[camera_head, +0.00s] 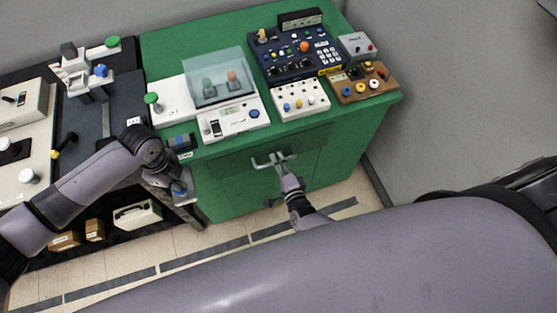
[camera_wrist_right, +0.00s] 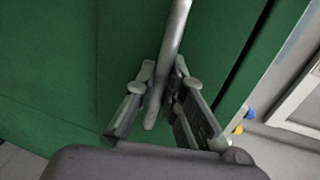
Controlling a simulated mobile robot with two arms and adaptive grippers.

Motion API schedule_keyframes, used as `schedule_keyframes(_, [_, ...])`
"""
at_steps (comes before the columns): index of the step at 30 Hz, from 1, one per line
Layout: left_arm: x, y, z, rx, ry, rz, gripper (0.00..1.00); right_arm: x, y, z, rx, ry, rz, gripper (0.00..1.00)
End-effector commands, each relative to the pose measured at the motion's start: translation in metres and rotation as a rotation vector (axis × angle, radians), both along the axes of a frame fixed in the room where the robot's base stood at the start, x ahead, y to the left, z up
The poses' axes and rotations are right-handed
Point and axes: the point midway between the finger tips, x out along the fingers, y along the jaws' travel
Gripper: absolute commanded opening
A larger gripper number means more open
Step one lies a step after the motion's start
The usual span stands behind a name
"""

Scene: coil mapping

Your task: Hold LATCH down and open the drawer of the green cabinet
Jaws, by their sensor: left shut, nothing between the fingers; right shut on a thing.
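The green cabinet (camera_head: 222,185) stands in the middle of the head view. My right gripper (camera_head: 275,163) is shut on the pale bar handle (camera_head: 262,161) of its drawer. In the right wrist view the handle (camera_wrist_right: 172,45) runs between the fingers of my right gripper (camera_wrist_right: 160,88). The drawer front looks about flush; I cannot tell whether it is slightly open. A small dark box with a blue part (camera_head: 181,141), its label too small to read, sits at the cabinet's front left corner. My left gripper (camera_head: 180,187) is shut and empty near that corner, partly hidden by its wrist; contact is unclear.
On the cabinet top are a white device with a clear cover (camera_head: 220,75), a dark blue control panel (camera_head: 295,50), a white knob box (camera_head: 300,100) and a brown box (camera_head: 362,84). A dark bench (camera_head: 125,95) adjoins on the left. Tiled floor (camera_head: 215,250) lies in front.

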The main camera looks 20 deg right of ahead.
Motion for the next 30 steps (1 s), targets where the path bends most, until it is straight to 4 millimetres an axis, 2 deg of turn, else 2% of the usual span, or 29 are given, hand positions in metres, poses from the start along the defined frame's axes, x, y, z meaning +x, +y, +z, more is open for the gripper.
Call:
schedule_keyframes(2, [0.0, 0.001, -0.001, 0.003, 0.002, 0.001, 0.0, -0.003, 0.0, -0.001, 0.0, 0.002, 0.0, 0.0])
schedule_keyframes(10, [0.0, 0.001, -0.001, 0.003, 0.001, 0.001, 0.0, -0.042, 0.0, -0.002, 0.002, 0.005, 0.001, 0.0])
schedule_keyframes(20, [-0.001, 0.001, -0.001, 0.003, 0.003, 0.0, 0.0, -0.046, 0.0, -0.001, 0.0, 0.003, 0.0, 0.0])
schedule_keyframes(21, [-0.001, 0.001, -0.001, 0.002, 0.002, 0.0, 0.0, -0.046, 0.0, -0.001, 0.0, 0.003, 0.0, 0.12])
schedule_keyframes(30, [-0.001, 0.001, -0.001, 0.002, 0.002, 0.0, 0.0, -0.045, 0.0, -0.001, 0.0, 0.001, 0.0, 0.31])
